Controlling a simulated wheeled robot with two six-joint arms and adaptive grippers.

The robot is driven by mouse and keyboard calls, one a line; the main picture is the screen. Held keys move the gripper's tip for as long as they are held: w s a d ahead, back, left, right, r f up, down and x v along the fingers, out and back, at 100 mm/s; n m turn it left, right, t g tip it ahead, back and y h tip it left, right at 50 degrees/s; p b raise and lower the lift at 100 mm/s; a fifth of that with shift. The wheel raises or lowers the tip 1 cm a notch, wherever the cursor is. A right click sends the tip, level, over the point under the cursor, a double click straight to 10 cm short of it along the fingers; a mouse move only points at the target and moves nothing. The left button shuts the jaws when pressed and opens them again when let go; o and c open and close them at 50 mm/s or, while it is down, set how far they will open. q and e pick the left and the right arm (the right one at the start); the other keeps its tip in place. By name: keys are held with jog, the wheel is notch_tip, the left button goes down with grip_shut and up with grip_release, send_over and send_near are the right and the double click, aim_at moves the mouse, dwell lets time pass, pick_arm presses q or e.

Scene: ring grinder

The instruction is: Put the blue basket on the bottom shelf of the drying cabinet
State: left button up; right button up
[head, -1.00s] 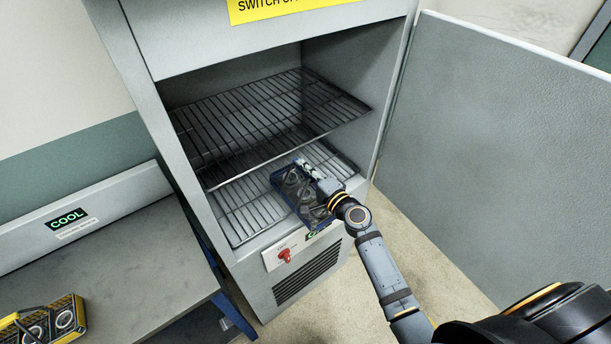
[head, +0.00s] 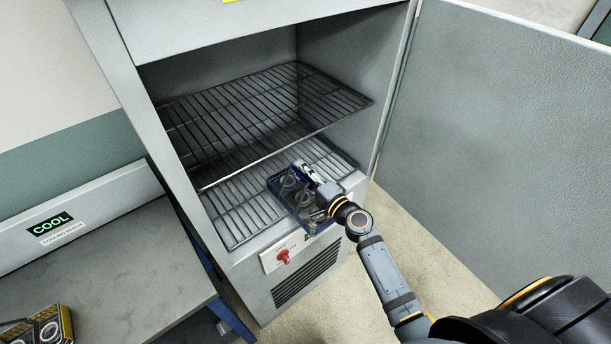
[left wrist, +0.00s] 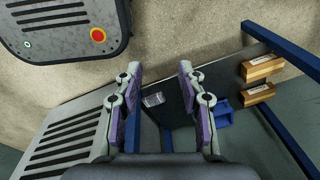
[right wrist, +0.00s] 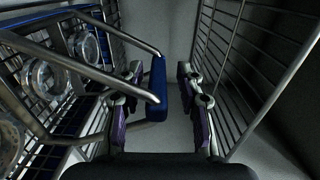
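The blue basket (head: 277,187), holding several metal rings, is inside the drying cabinet (head: 345,45) at the front of its bottom shelf (head: 235,200), a wire rack. I cannot tell whether it rests fully on the rack. My right gripper (head: 305,172) is at the basket's upper right side. In the right wrist view the basket (right wrist: 75,65) is at the left, and its blue handle grip (right wrist: 158,88) lies between the open fingers (right wrist: 160,72), with a gap on the right. My left gripper (left wrist: 158,70) is open and empty.
A second wire rack (head: 260,105) is above the basket. The open cabinet door (head: 490,130) stands at the right. A yellow basket (head: 40,328) with rings is on the cooling bench (head: 130,260) at the left. A red switch (head: 284,256) is on the cabinet front.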

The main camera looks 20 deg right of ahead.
jog(key=shift+s+d+f, duration=0.1)
jog(key=shift+s+d, duration=0.05)
jog(key=shift+s, duration=0.25)
jog(key=b+v, duration=0.5)
jog(key=v, duration=0.6)
